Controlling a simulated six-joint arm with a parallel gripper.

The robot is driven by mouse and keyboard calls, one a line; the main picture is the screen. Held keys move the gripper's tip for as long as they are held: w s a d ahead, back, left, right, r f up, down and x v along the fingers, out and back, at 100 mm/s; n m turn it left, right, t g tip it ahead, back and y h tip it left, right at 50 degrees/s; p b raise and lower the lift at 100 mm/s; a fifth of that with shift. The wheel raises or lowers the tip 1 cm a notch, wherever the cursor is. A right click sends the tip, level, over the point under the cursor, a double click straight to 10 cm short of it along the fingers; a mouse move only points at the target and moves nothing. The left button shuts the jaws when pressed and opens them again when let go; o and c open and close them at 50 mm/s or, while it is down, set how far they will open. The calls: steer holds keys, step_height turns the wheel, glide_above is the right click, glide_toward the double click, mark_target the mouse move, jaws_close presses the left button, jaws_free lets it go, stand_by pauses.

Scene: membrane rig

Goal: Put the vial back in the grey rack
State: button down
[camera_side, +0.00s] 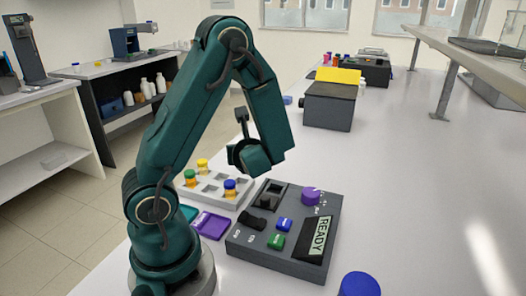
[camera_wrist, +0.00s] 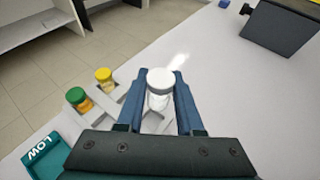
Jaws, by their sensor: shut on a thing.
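My gripper (camera_wrist: 158,88) is shut on a white-capped vial (camera_wrist: 160,80), which sits between its two blue fingers in the wrist view. In the side view the fingers and the held vial are hidden behind my wrist. The grey rack (camera_side: 205,200) stands just left of my wrist in the side view. It holds a green-capped vial (camera_side: 190,177), a yellow-capped vial (camera_side: 202,165) and a blue-capped vial (camera_side: 230,188), with empty slots between them. In the wrist view, the green-capped vial (camera_wrist: 78,98) and yellow-capped vial (camera_wrist: 104,76) are left of my gripper. The held vial's height above the rack is unclear.
A dark control box (camera_side: 275,262) with a READY display, buttons and a purple knob (camera_side: 310,196) stands right of the rack. A purple tray (camera_side: 211,225) lies in front of the rack. A dark box (camera_side: 329,107) stands behind. The bench to the right is mostly clear.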

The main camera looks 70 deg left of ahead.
steer(key=shift+s+a+f, duration=0.1)
steer(key=shift+s+f, duration=0.15)
steer(key=shift+f, duration=2.15)
steer(key=shift+f, duration=1.05)
stand_by(0.7)
steer(key=shift+c, duration=2.3)
jaws_free()
steer(key=shift+r, duration=3.05)
